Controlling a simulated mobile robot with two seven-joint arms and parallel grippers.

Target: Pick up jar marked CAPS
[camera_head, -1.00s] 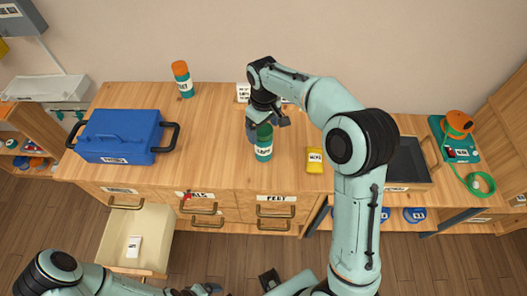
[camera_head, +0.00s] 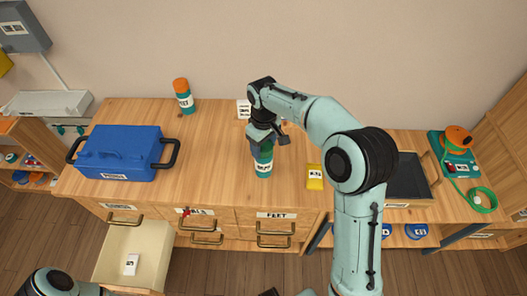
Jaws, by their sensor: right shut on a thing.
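The green jar (camera_head: 263,165) with a white label stands upright on the wooden counter, near its middle. The label is small, and I cannot read it surely as CAPS. My right gripper (camera_head: 266,142) comes down from above and is shut on the jar's top, hiding much of its lid. I see no clear gap between the jar's base and the counter. My left arm shows only at the bottom left edge; its gripper is out of view.
On the counter (camera_head: 215,150) are a blue case (camera_head: 118,150) at left, an orange-capped teal jar (camera_head: 184,97) behind, a yellow packet (camera_head: 314,177) just right of the held jar, and a dark tray (camera_head: 408,175) farther right. An open drawer (camera_head: 135,250) juts out front left.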

